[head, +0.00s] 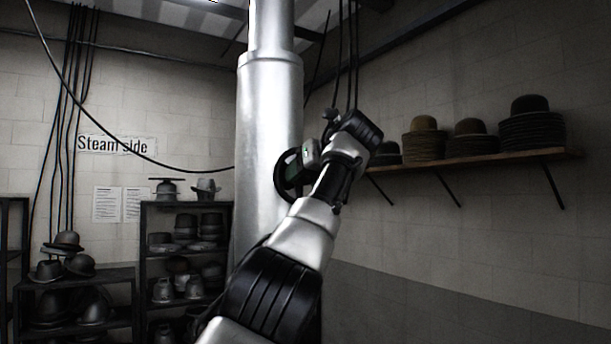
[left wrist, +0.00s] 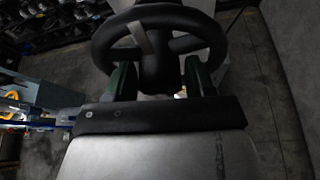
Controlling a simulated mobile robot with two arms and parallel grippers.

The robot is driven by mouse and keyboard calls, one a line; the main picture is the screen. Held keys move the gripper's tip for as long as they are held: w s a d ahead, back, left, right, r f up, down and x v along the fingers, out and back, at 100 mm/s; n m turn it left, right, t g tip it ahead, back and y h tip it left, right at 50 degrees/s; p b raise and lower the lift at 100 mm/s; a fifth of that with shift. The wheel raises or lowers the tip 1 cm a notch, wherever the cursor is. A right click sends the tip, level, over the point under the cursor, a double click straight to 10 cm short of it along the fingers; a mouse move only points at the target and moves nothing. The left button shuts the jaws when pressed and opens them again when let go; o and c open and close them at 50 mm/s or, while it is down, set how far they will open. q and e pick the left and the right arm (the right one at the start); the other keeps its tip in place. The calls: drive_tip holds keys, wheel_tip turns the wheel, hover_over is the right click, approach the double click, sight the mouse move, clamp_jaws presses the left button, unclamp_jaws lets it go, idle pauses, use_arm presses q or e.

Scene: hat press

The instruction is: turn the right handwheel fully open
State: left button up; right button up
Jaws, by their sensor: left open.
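A black handwheel (head: 278,176) stands in front of the silver column in the head view, partly hidden by my left gripper (head: 308,156). In the left wrist view the handwheel (left wrist: 160,13) fills the top middle, with a pale spoke and a dark hub. My left gripper (left wrist: 160,78) is open there, with one dark green finger on each side of the wheel's near middle part. I cannot tell whether the fingers touch it. My right gripper is not in view.
A silver column (head: 268,110) rises behind the wheel. A wall shelf (head: 480,159) with hats is at the right. Dark racks (head: 148,215) with hats and hat blocks stand at the left, below a "Steam side" sign (head: 115,145). Bare floor (left wrist: 265,75) shows right of the wheel.

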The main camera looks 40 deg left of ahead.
use_arm(q)
drive_tip(key=shift+c, duration=0.8)
drive_tip(key=c, duration=0.5)
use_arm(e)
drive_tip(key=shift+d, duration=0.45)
use_arm(q)
drive_tip(key=shift+f, duration=0.1)
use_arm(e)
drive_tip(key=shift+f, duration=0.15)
